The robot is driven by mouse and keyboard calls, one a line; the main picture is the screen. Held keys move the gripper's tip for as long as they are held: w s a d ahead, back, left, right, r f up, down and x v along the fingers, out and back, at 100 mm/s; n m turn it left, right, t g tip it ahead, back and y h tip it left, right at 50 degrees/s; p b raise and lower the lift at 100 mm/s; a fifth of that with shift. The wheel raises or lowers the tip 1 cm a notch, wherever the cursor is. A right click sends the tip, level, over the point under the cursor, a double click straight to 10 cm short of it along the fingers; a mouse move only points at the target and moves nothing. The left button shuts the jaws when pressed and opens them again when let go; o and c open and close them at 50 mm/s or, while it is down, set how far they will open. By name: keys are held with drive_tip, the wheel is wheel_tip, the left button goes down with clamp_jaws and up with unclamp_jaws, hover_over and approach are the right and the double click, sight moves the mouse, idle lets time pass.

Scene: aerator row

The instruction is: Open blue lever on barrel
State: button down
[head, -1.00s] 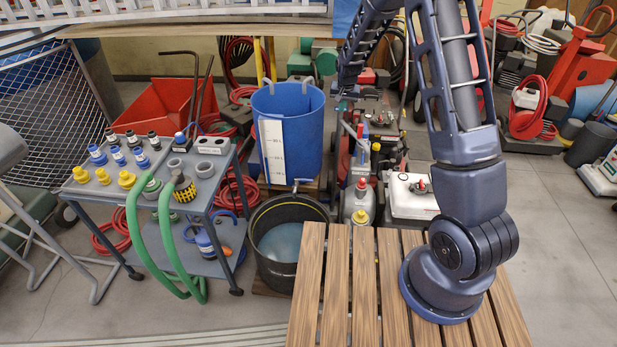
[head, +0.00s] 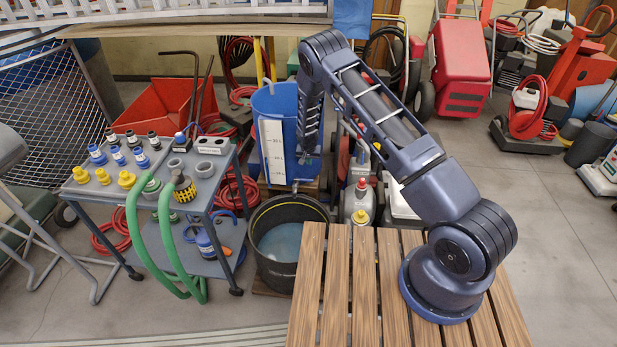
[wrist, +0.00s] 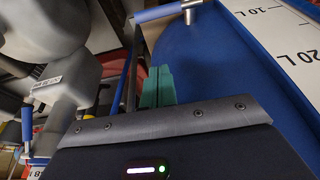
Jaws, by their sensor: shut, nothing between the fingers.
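The blue barrel (head: 270,105) with a white volume scale stands behind the black tub in the head view. It also fills the right of the wrist view (wrist: 195,60). A small tap (head: 294,186) sticks out low on its front. In the wrist view a blue lever (wrist: 157,12) joins a metal fitting at the top edge, beside the barrel wall. My gripper (head: 306,158) hangs at the barrel's right side, a little above the tap. Its green fingertips (wrist: 158,86) are shut, empty and apart from the lever.
A black tub (head: 288,240) stands below the tap. A grey cart (head: 215,185) with fittings and green hoses is to the left. Bottles (head: 360,200) stand close on the right. The wrist view shows another blue handle (wrist: 27,123) at the left.

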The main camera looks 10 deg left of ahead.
sight(308, 181)
wheel_tip(308, 181, down, 9)
drive_tip(key=shift+s+f, duration=0.15)
drive_tip(key=shift+s, duration=0.3)
idle(0.7)
drive_tip(key=shift+s+m, duration=0.35)
drive_tip(key=shift+m, duration=0.15)
idle(0.4)
drive_tip(key=s+m, duration=0.1)
drive_tip(key=s+m+h, duration=0.1)
drive_tip(key=m, duration=0.1)
drive_tip(key=shift+a, duration=0.1)
drive_tip(key=s+a+m+g+h, duration=0.2)
drive_tip(key=s+a+m, duration=0.3)
drive_tip(key=m, duration=0.7)
drive_tip(key=shift+m+g+h, duration=0.3)
drive_tip(key=shift+m+g, duration=0.1)
drive_tip(key=shift+g, duration=0.2)
drive_tip(key=shift+s, duration=0.15)
